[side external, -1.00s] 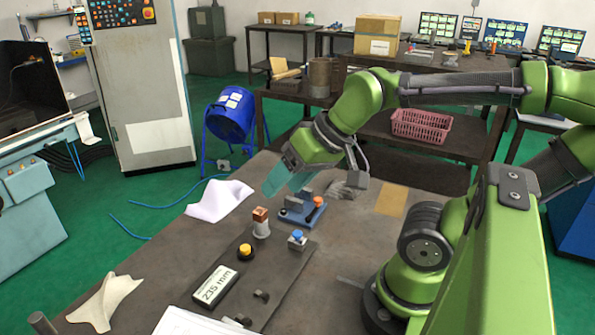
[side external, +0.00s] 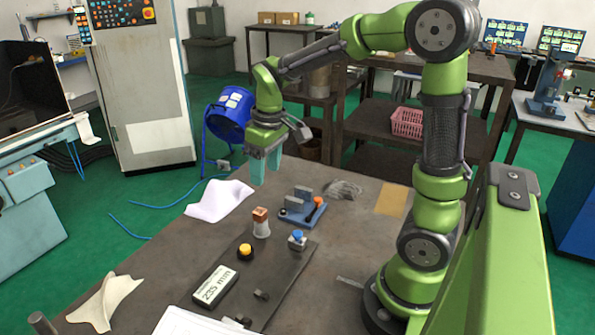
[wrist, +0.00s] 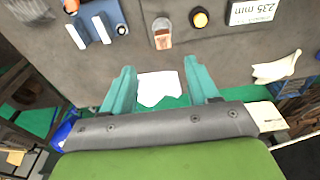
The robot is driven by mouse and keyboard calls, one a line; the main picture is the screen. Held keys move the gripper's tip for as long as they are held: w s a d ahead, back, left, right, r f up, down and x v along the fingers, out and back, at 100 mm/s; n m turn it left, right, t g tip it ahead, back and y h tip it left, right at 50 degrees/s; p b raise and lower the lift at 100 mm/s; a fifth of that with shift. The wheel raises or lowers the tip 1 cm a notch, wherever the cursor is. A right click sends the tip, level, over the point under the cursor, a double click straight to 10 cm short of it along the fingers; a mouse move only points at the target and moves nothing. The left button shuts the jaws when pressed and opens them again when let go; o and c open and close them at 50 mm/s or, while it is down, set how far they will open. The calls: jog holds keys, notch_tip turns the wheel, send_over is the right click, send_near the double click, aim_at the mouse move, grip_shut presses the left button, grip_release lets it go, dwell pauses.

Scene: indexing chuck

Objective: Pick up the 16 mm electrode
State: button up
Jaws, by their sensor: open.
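A copper-topped block on a pale round body, which looks like the electrode (side external: 261,224), stands upright on the table; no size marking is readable on it. It also shows at the top of the wrist view (wrist: 161,34). My gripper (side external: 266,180), with two teal fingers, points down above the far edge of the table, behind the electrode and clear of it. In the wrist view my gripper (wrist: 160,66) is open, with nothing between its fingers; a white cloth (wrist: 160,89) shows beyond the gap.
A blue fixture with grey jaws (side external: 301,207) stands right of the electrode. A yellow button (side external: 245,252), a blue-topped button (side external: 297,240) and a "235 mm" display (side external: 214,287) are nearer. The white cloth (side external: 219,201) lies left. A tan pad (side external: 391,200) lies right.

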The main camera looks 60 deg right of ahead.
send_over(259, 211)
jog(key=s, duration=0.2)
jog(key=f, duration=0.6)
jog(key=shift+w+d+f, duration=0.25)
jog(key=shift+d, duration=0.05)
jog(key=shift+w+a+f, duration=0.1)
jog(key=shift+w+f, duration=0.1)
jog(key=shift+f, duration=0.65)
jog(key=shift+w+a+f, duration=0.1)
jog(key=shift+w+f, duration=0.1)
jog(key=shift+f, duration=0.7)
jog(key=shift+w+f, duration=0.2)
jog(key=shift+f, duration=0.65)
jog(key=shift+r, duration=0.1)
grip_shut()
